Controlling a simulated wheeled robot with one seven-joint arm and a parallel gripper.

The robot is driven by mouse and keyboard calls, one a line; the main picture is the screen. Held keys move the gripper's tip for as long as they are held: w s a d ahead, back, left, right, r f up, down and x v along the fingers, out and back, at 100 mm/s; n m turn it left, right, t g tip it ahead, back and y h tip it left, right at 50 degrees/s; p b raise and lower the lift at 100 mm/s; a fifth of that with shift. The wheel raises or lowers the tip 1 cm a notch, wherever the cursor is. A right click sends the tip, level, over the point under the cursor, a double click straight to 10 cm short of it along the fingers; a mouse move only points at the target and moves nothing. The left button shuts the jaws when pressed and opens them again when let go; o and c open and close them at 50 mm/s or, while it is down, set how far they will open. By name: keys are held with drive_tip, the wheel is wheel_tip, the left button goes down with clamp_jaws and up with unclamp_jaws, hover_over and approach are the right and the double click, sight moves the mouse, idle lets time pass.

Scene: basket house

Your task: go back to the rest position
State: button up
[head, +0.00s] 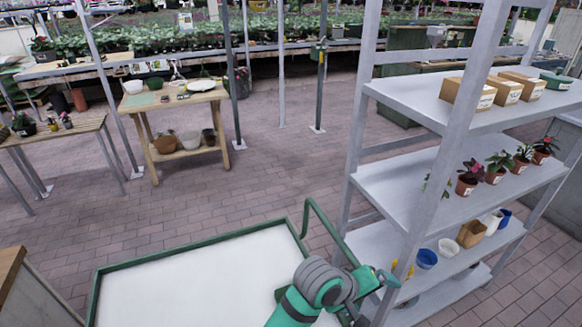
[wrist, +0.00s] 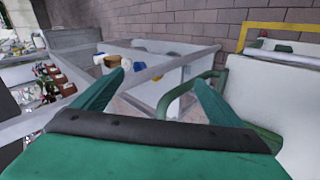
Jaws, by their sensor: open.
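My gripper shows in the wrist view (wrist: 152,88) with its two green fingers spread apart and nothing between them. In the head view my green and grey arm reaches up from the bottom edge, over the right side of a white-topped tray (head: 190,285) with a green rim. The end of the arm is close to the grey shelf rack (head: 398,185). In the wrist view the rack (wrist: 190,62) lies beyond the fingers.
The rack holds cardboard boxes (head: 508,91), potted plants (head: 497,167), and a blue pot (head: 427,259) among other containers. A green handle (head: 325,225) rises at the tray's right corner. A wooden table (head: 178,103) stands at back left. Brick floor between is clear.

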drive_tip(key=w+d+r+t+h, duration=0.1)
drive_tip(key=d+r+t+h, duration=0.3)
drive_tip(key=d, duration=0.3)
drive_tip(key=s+a+f+n+t+y, duration=0.5)
drive_tip(key=s+a+f+t+y, duration=0.4)
drive_tip(key=s+a+f, duration=0.55)
drive_tip(key=s+a+r+m+y, duration=0.1)
drive_tip(key=s+a+m, duration=0.3)
drive_tip(key=s, duration=0.5)
drive_tip(key=s+a+r+m+g+y, duration=0.1)
drive_tip(key=s+a+r+m, duration=0.1)
drive_tip(key=s+a, duration=0.6)
drive_tip(key=shift+s+a+m+y, duration=0.35)
drive_tip(key=shift+a+m+y, duration=0.05)
drive_tip(key=shift+m, duration=0.5)
